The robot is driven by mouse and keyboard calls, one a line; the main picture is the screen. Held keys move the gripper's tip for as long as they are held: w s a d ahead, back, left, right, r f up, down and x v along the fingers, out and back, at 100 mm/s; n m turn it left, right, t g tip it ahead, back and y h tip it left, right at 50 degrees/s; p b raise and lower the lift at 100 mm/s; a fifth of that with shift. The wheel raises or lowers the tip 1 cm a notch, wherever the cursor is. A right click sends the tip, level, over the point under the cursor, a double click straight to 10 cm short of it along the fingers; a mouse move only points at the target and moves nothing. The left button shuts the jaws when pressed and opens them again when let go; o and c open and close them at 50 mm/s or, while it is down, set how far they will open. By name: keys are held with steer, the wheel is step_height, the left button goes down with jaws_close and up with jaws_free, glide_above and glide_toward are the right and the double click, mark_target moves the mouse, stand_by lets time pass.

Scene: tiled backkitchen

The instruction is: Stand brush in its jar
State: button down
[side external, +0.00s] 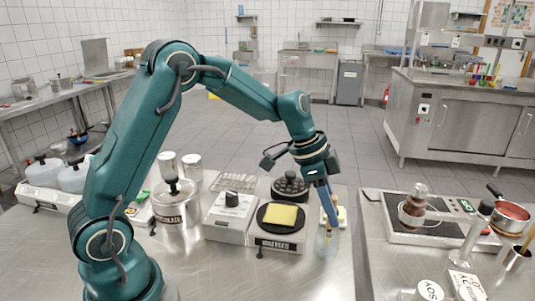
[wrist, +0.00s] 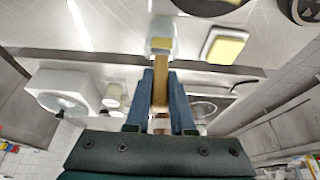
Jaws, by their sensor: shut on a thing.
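My gripper (side external: 329,222) points down at the right end of the near counter, with its blue fingers shut on the brush. In the wrist view the brush's wooden handle (wrist: 160,88) lies between the fingertips (wrist: 160,74), and its yellowish end (wrist: 160,44) overlaps the jar. The clear glass jar (side external: 327,244) stands on the steel counter directly below my fingers; it also shows in the wrist view (wrist: 163,24). The brush's lower end seems to be at or inside the jar's mouth. I cannot tell how deep it is or whether it touches the bottom.
A pale dish with a yellow block (side external: 341,214) is just behind the jar.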

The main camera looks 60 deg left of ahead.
steer(key=shift+f, duration=0.1)
steer(key=c, duration=0.7)
jaws_free()
steer(key=v, duration=0.5)
